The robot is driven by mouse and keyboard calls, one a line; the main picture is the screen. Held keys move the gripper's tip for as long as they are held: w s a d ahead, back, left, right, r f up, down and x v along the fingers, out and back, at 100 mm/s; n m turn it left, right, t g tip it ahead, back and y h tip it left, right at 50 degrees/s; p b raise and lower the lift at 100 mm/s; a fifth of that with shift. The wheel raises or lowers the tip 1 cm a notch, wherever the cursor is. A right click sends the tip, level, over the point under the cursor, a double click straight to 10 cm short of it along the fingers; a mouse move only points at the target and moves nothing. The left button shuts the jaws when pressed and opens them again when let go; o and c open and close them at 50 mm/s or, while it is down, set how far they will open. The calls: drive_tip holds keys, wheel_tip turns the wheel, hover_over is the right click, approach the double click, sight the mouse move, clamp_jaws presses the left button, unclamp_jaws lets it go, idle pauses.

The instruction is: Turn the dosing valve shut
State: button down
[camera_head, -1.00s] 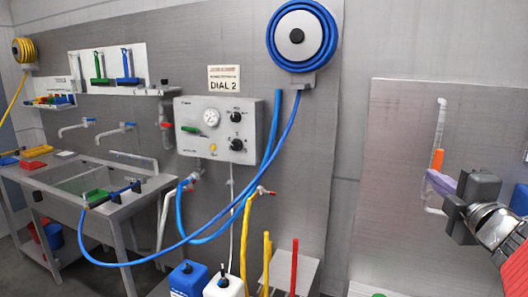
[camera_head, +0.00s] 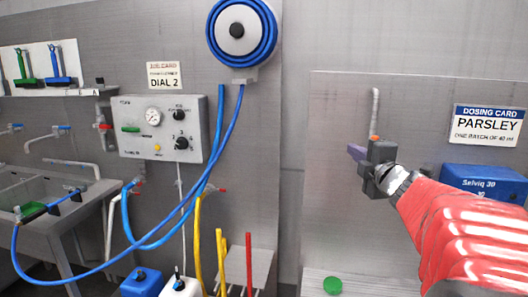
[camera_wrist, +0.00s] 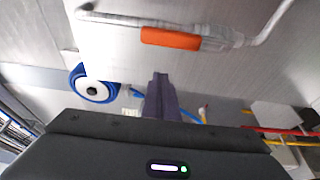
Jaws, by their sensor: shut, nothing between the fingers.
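The dosing valve's orange handle (camera_wrist: 170,38) lies along a pale grey pipe (camera_wrist: 225,32) in the wrist view. In the head view only a bit of the orange handle (camera_head: 374,137) shows above my gripper, below the pipe's upper length (camera_head: 375,105). My gripper (camera_head: 354,151) is shut and empty in front of the pipe, its purple fingers pointing left. In the wrist view its fingertips (camera_wrist: 160,76) are apart from the handle in the picture. The pipe's lower part is hidden behind my gripper in the head view.
A dosing card (camera_head: 486,126) reading PARSLEY hangs right, above a blue container (camera_head: 484,182). A control panel (camera_head: 162,130) and a blue hose reel (camera_head: 237,30) are on the left wall. A green round thing (camera_head: 333,285) sits low. Wall around the pipe is clear.

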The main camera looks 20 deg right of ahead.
drive_tip(key=shift+s+d, duration=0.35)
drive_tip(key=shift+d, duration=0.55)
drive_tip(key=shift+s+d, duration=0.3)
drive_tip(key=shift+d, duration=0.55)
drive_tip(key=shift+a, duration=0.1)
drive_tip(key=shift+w, duration=0.1)
